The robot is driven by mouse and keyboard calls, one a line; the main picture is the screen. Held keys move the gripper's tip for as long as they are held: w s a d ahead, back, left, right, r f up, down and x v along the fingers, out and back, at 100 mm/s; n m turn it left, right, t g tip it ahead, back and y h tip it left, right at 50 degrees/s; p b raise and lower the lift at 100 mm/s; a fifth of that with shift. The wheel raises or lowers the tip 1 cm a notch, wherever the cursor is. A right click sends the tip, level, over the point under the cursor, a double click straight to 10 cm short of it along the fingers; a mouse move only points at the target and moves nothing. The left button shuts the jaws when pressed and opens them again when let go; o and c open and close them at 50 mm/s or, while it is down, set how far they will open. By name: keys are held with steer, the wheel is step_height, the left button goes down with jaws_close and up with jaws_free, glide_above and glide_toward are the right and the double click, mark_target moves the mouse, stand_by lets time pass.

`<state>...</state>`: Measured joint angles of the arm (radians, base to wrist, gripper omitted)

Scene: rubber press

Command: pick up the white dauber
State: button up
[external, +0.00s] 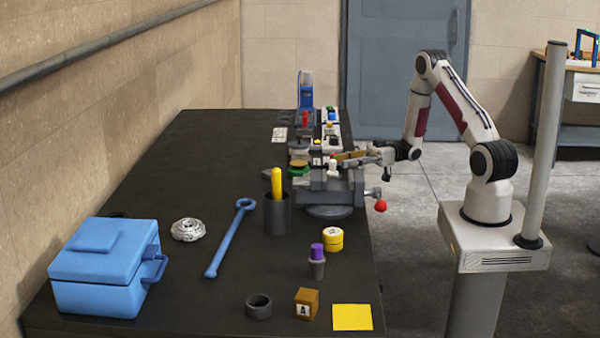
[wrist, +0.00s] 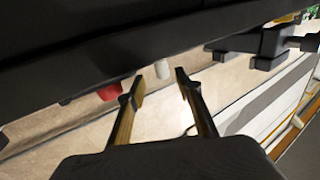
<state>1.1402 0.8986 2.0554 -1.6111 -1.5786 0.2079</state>
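The white dauber (wrist: 162,69) shows in the wrist view as a small pale cylinder just beyond the gap between my fingertips. My gripper (wrist: 159,84) is open, with its two fingers apart and nothing between them. In the external view, my gripper (external: 345,158) reaches left over the bench, low above the grey vise. A small white piece (external: 332,168) stands by the fingertips there and looks like the dauber, but it is too small to be sure. Contact with the fingers cannot be seen.
A red piece (wrist: 109,91) is close beside the left finger in the wrist view. The grey vise (external: 340,188) with a red-knobbed handle sits below my gripper. A dark cup (external: 277,215) holds a yellow tool nearby. Several small items crowd the bench's far end.

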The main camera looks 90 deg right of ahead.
mark_target(333, 170)
steer(key=shift+a+x, duration=0.25)
steer(key=shift+x, duration=2.15)
steer(key=shift+f, duration=0.15)
jaws_close()
